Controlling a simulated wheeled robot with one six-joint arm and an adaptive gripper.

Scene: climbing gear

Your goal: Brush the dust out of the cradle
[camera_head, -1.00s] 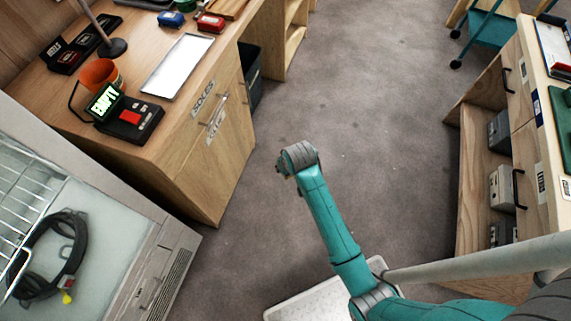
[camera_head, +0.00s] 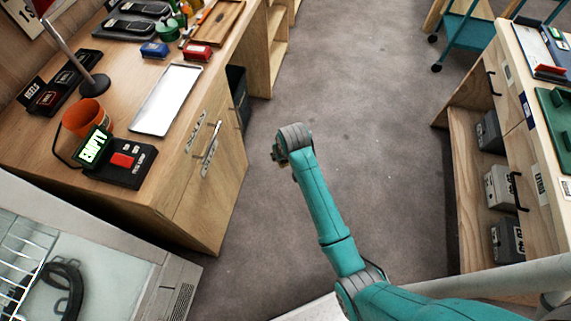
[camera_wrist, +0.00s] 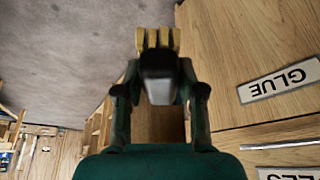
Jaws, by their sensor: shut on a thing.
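My gripper (camera_wrist: 160,92) is shut on a dark-handled thing with tan, bristle-like tufts (camera_wrist: 157,38), which looks like a brush. The tufts point away from my gripper, toward the top of the wrist view. In the head view my gripper end (camera_head: 279,155) is small and in the air over the carpet, to the right of the wooden desk (camera_head: 160,205); what it holds is hard to make out there. On the desk a black unit (camera_head: 120,163) with a red button shows "EMPTY" on its lit display. I cannot tell which thing is the cradle, nor see dust.
An orange cup (camera_head: 87,118), a silver tray (camera_head: 167,98), a lamp (camera_head: 92,84) and black holders (camera_head: 60,88) stand on the desk. Red (camera_head: 197,52) and blue (camera_head: 154,50) boxes sit farther back. A wire rack (camera_head: 22,255) is at lower left, shelving (camera_head: 465,165) at right. Carpet between is clear.

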